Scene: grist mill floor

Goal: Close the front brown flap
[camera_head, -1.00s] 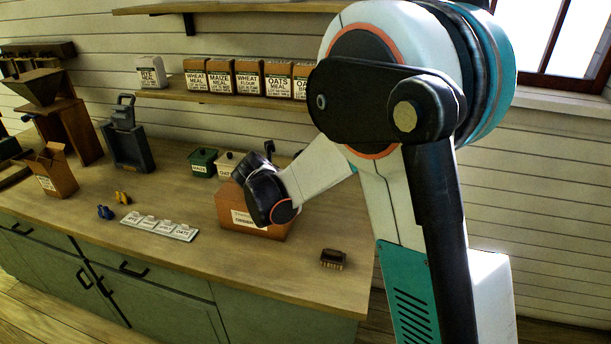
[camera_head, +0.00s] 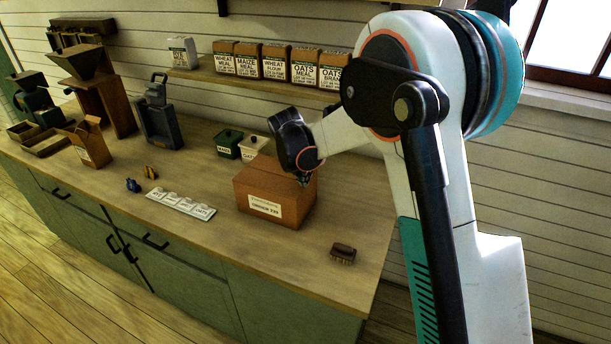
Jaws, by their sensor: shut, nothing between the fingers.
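The brown cardboard box (camera_head: 275,208) stands on the counter with a white order label on its front face. Its top looks mostly covered, with the front part lying about flat; I cannot clearly tell the separate flaps. My gripper (camera_head: 303,181) is above the right side of the box top, pointing down. Its dark fingers are small and partly hidden, and they hold nothing. I cannot tell whether the tips touch the box. The black wrist hides part of the box's back edge.
A label strip (camera_head: 180,204) lies left of the box, and a brush (camera_head: 343,253) lies to the right. A green tub (camera_head: 229,143) and a cream tub (camera_head: 254,147) stand behind. An open brown carton (camera_head: 92,145) is farther left. A shelf (camera_head: 245,84) with boxes runs above.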

